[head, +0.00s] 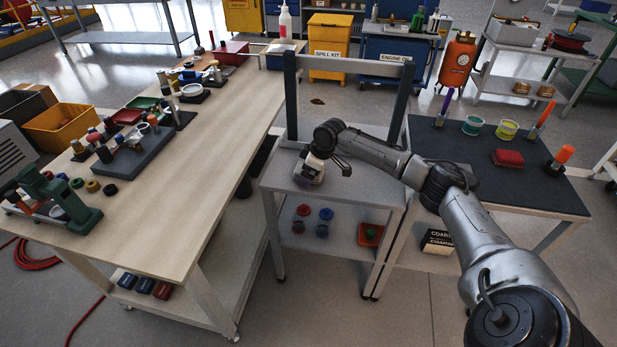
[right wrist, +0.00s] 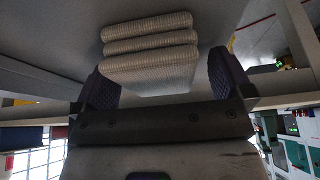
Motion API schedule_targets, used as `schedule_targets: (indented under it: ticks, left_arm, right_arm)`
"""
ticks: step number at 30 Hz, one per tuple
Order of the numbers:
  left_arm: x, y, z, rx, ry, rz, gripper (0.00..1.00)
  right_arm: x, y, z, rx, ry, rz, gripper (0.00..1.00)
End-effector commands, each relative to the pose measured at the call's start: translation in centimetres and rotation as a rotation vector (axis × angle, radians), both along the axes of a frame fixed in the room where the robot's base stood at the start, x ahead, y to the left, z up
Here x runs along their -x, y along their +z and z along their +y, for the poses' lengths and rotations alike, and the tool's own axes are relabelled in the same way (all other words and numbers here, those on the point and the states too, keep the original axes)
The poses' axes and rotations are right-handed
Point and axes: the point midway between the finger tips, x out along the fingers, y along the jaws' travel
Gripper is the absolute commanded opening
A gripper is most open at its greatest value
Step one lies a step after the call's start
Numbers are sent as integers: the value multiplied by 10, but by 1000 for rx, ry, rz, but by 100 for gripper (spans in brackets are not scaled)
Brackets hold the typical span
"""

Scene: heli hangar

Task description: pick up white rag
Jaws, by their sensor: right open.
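The white rag (right wrist: 150,48) shows in the right wrist view as a folded, ribbed off-white stack of several layers on a grey surface. My right gripper (right wrist: 165,82) is open, with one dark finger on each side of the rag's near part. I cannot tell whether the fingers touch it. In the head view my right gripper (head: 307,176) is low over the top of the grey cart (head: 367,192). The rag cannot be made out clearly there, as the gripper covers that spot. My left gripper is in neither view.
The cart has an upright grey frame (head: 291,95) behind the gripper. A long wooden workbench (head: 190,190) with tools and trays stands at left. A dark-topped table (head: 455,145) with cans, a red box (head: 507,158) and orange-tipped items stands at right.

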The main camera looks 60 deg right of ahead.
Motion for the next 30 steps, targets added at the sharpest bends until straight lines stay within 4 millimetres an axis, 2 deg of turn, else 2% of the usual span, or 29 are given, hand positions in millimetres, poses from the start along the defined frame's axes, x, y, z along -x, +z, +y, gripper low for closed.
schedule_targets:
  ticks: [5, 21, 30]
  left_arm:
    - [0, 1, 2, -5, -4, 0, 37]
    - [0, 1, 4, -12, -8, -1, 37]
    - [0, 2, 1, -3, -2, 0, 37]
  right_arm:
    - [0, 1, 0, 1, 0, 0, 98]
    - [0, 1, 0, 0, 0, 0, 46]
    - [0, 3, 0, 0, 0, 0, 45]
